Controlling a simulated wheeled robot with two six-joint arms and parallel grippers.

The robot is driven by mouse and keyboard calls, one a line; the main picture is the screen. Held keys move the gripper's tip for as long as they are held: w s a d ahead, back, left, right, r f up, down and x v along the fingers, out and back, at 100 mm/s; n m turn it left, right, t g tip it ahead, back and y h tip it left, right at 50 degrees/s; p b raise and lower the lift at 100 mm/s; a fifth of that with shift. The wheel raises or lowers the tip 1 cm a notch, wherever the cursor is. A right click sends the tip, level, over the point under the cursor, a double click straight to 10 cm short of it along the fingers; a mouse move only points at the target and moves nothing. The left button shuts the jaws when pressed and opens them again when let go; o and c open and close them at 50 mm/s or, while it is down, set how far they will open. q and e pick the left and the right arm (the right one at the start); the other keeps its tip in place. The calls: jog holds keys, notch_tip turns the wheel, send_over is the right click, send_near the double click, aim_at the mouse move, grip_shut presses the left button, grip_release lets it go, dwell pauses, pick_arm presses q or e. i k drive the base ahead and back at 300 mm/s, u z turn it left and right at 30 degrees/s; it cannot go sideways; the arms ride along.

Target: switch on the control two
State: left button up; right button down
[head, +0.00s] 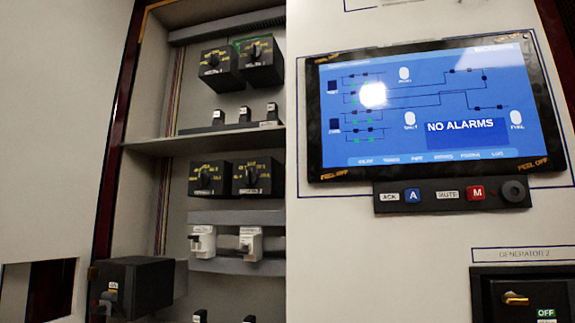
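Inside an open cabinet, two black rotary-control boxes sit on the upper level, a left one (221,66) and a right one (262,62). On the level below are two more, a left one (209,179) and a right one (258,177). Each has a dark knob with yellow markings around it. Their small labels are too blurred to read, so I cannot tell which is control two. Two white breakers, left (202,241) and right (250,243), sit under the lower pair. Neither of my grippers shows in the head view.
A black box (138,285) juts out at the cabinet's lower left edge. Small black switches (245,115) stand below the upper boxes. To the right, a screen (430,105) reads NO ALARMS, above ACK and MUTE buttons. A GENERATOR 2 panel (522,295) shows OFF at lower right.

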aim_at(244, 250)
jog(key=u, duration=0.75)
jog(key=i, duration=0.95)
jog(key=z, duration=0.75)
jog(key=k, duration=1.35)
jog(key=z, duration=0.25)
jog(key=i, duration=0.95)
jog(key=u, duration=0.35)
